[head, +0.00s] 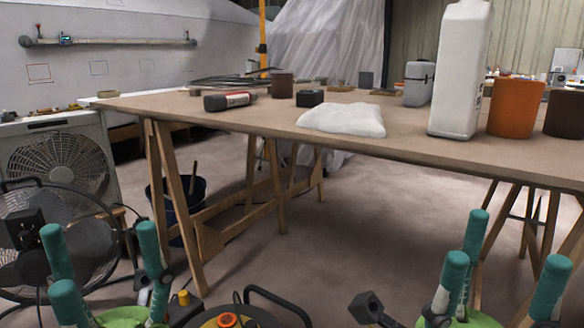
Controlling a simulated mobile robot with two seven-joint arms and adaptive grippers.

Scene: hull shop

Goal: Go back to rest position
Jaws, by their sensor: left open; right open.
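My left gripper (95,248) is at the lower left, its teal fingers spread and pointing up. It is open, with nothing between the fingers. My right gripper (500,246) is at the lower right, also with teal fingers apart and pointing up, open and empty. Both grippers are on the near side of the trestle table (240,118) and appear lower in the picture than its top. Neither is seen touching anything. The bottoms of both grippers are cut off by the lower picture edge.
A black fan (60,228) stands behind my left gripper.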

